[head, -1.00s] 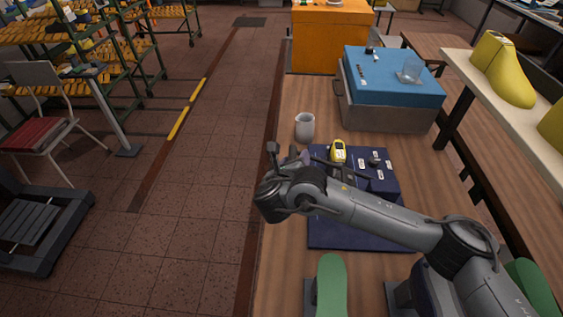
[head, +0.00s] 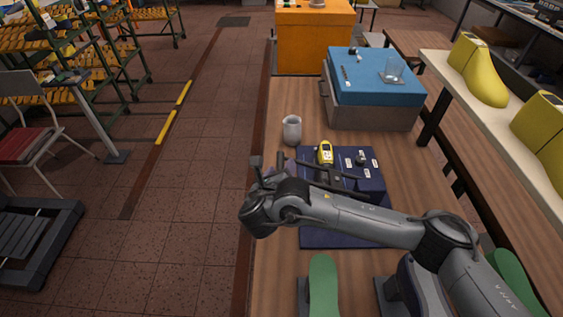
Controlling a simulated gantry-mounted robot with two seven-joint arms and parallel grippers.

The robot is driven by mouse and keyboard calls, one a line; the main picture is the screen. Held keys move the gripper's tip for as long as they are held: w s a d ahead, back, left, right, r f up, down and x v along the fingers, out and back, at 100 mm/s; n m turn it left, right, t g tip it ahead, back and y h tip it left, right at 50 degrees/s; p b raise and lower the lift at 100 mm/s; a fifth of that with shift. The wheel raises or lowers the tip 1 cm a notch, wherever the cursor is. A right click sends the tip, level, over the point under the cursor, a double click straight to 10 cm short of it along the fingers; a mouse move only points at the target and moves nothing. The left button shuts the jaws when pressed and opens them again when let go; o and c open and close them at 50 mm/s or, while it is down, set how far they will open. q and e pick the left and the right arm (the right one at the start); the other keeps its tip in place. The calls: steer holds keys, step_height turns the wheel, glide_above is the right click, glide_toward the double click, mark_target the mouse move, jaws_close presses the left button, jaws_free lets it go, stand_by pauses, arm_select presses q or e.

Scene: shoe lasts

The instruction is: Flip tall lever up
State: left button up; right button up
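A dark blue panel block (head: 372,187) stands on the wooden bench, with a yellow device (head: 325,153) and several small labelled switches (head: 361,159) on it. A dark rod-like part (head: 340,176) shows by the yellow device, partly behind my arm; I cannot tell whether it is the tall lever or how it stands. My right gripper (head: 268,167) is at the panel's left side, its arm crossing in front of the panel. Its fingers are small and partly hidden by the wrist, so their opening is unclear. My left gripper is not in view.
A grey-white mug (head: 292,130) stands behind the panel. A blue-topped case (head: 375,112) is farther back. A green shoe last (head: 323,287) lies in front. Yellow lasts (head: 480,75) stand on a shelf at right.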

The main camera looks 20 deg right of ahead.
steer(key=p+v, duration=0.8)
steer(key=v, duration=0.1)
steer(key=shift+s+a, duration=0.2)
steer(key=shift+s, duration=0.1)
stand_by(0.4)
steer(key=shift+p, duration=0.3)
stand_by(0.3)
